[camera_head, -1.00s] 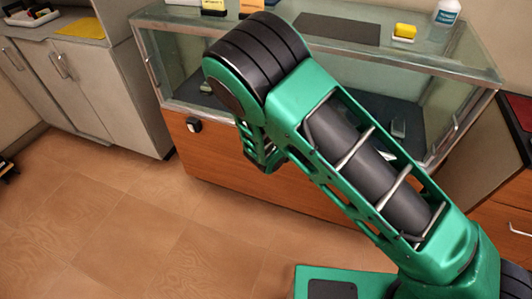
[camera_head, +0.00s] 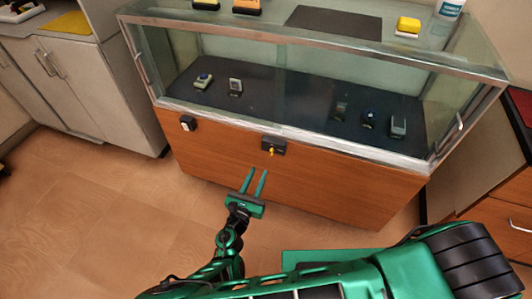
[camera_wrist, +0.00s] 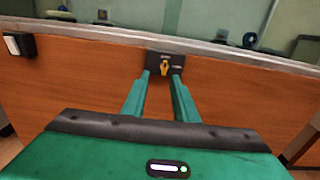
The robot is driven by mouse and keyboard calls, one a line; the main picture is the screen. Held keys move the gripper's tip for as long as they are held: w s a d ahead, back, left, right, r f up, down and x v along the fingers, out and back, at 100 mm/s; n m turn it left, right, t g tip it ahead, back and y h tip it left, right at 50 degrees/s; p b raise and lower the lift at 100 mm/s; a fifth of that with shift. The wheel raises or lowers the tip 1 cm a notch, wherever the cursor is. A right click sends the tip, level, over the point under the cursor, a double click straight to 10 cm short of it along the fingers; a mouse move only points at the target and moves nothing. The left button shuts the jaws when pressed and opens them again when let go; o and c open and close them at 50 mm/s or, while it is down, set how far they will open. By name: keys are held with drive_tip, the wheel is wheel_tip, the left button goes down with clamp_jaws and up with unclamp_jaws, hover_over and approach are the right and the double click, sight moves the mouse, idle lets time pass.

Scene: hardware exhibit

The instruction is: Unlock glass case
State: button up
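The glass case (camera_head: 300,53) has a metal frame and stands on a wooden base (camera_head: 340,180). A dark lock box (camera_head: 273,145) with a yellow key or knob (camera_head: 271,152) is fixed on the front of the base, just under the glass. In the wrist view the lock box (camera_wrist: 178,60) and yellow key (camera_wrist: 165,67) show straight ahead, between my fingertips in the picture. My gripper (camera_head: 255,172) is open with two green fingers pointing at the lock. It also shows in the wrist view (camera_wrist: 160,78). Nothing is between the fingers; they look short of the key.
A small dark box with a white face (camera_head: 188,123) is on the base's left side. Several small devices lie inside the case. A yellow block (camera_head: 408,26) and a bottle (camera_head: 450,8) stand on top. Floor is clear at left.

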sight(272, 152)
drive_tip(key=d+x, duration=0.1)
drive_tip(key=x, duration=1)
drive_tip(key=shift+d, duration=0.1)
